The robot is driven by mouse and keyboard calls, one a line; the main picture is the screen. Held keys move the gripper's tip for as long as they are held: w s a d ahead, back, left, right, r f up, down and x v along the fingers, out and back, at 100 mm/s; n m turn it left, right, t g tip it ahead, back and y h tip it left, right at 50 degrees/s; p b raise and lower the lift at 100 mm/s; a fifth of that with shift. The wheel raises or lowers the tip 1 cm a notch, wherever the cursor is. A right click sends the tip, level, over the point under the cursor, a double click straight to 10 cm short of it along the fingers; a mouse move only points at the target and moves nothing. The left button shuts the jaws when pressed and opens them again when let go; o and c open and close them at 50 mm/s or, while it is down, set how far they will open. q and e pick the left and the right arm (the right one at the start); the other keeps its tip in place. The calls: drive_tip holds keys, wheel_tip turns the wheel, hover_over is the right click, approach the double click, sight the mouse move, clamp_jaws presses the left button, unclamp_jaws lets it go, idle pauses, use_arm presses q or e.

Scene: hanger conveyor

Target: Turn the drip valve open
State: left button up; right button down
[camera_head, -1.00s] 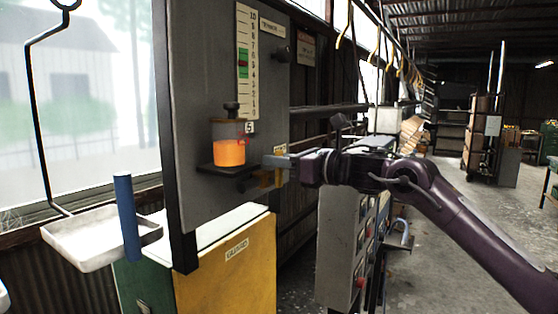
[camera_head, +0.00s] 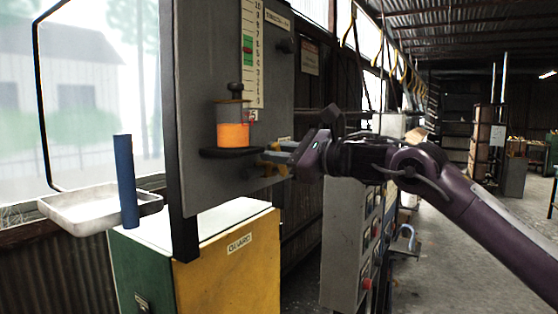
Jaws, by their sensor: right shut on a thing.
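A grey panel (camera_head: 212,90) holds an oiler cup with orange fluid (camera_head: 233,134) on a dark bracket. The small yellow drip valve (camera_head: 267,168) sits just below and right of the cup, partly hidden by the fingers. My right gripper (camera_head: 277,160) reaches in from the right and is shut on the valve's handle. How far the valve is turned cannot be told. My left gripper is not in view.
A scale with a green band (camera_head: 248,60) is above the cup. A yellow and green guard box (camera_head: 235,262) stands below the panel. A white tray (camera_head: 85,207) and blue cylinder (camera_head: 127,181) are at left. A grey control box (camera_head: 343,240) stands under my right arm.

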drive_tip(key=shift+s+a+f+n, duration=0.1)
drive_tip(key=shift+s+f+n, duration=0.1)
drive_tip(key=shift+n, duration=0.3)
drive_tip(key=shift+b, duration=0.3)
drive_tip(key=c, duration=1.4)
unclamp_jaws()
drive_tip(key=shift+o, duration=0.2)
